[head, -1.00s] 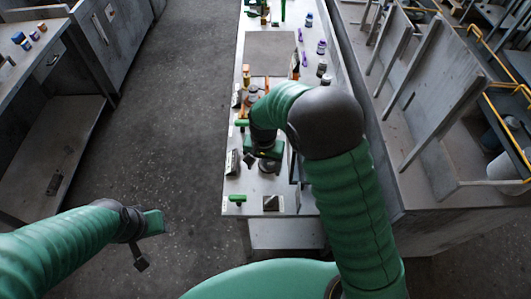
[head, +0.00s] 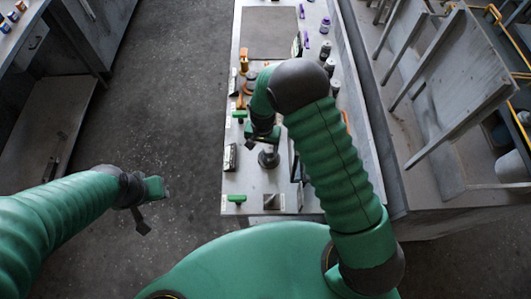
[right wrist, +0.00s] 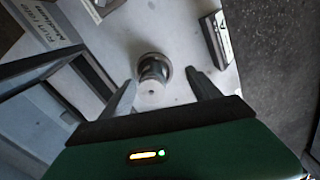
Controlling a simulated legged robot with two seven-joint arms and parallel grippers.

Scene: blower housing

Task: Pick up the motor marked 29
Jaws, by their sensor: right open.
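A dark grey motor-like part with a round flange (head: 268,158) stands on the near part of the narrow bench. It also shows in the right wrist view as an upright cylinder on a round base (right wrist: 153,72). No number on it can be read. My right gripper (head: 262,136) hangs over the bench beside and above this part. In the right wrist view its open fingers (right wrist: 160,78) lie either side of the part, with apparent gaps; contact cannot be told. My left gripper (head: 146,203) is over the floor left of the bench, away from everything; its jaw opening is unclear.
A green-handled item (head: 236,198) and a small dark block (head: 272,201) lie at the bench's near end. A labelled dark block (right wrist: 216,40) stands near the part. Floor (head: 165,110) left of the bench is clear.

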